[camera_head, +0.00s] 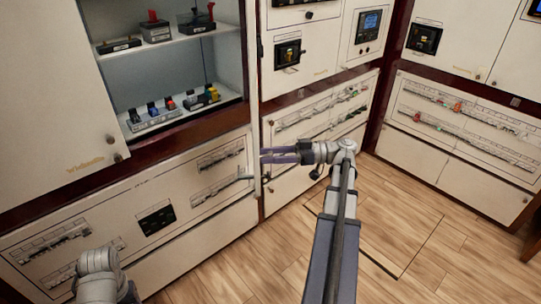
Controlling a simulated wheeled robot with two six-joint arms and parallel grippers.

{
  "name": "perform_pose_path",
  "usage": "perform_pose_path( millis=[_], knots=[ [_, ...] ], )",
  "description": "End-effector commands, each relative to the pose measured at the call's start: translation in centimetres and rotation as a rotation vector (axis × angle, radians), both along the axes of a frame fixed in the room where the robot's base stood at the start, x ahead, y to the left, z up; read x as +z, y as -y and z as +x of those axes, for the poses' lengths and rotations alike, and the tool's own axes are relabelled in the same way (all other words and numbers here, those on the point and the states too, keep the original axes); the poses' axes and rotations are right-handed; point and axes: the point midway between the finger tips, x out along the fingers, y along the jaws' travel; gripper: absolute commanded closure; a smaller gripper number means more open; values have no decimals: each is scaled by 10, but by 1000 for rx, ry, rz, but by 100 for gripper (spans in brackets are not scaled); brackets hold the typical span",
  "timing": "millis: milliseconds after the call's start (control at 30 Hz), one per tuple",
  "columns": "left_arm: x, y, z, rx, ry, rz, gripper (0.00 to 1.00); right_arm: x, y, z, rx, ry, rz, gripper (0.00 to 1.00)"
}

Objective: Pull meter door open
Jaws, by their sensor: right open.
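A white panel with a dark meter display (371,21) stands at the upper middle right. I cannot tell which panel is the meter door. A white door (50,85) with a round knob is at the left, beside an open cabinet. My right gripper (264,155) points left, with its two fingers apart and nothing seen between them. It is in front of the seam between the lower left and middle breaker panels; I cannot tell whether it touches them. My left arm shows at the bottom left, but its gripper is out of view.
The open cabinet holds shelves (185,45) with several switches and small breakers. Breaker rows (320,110) run along the lower middle panels, and more (465,115) are at the right. The wooden floor (430,240) at the lower right is clear.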

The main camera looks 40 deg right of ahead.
Motion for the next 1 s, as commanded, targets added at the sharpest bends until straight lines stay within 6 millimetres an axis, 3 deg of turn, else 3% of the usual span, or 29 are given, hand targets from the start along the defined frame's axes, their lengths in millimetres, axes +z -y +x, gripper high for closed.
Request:
perform_pose_path(
  millis=[267, 800, 1000],
  knots=[
    [15, 0, 0, 0, 0, 0, 36, 15, 0, 0, 0, 0, 0, 36],
    [91, 0, 0, 0, 0, 0, 36, 91, 0, 0, 0, 0, 0, 36],
    [101, 0, 0, 0, 0, 0, 36, 101, 0, 0, 0, 0, 0, 36]
  ],
)
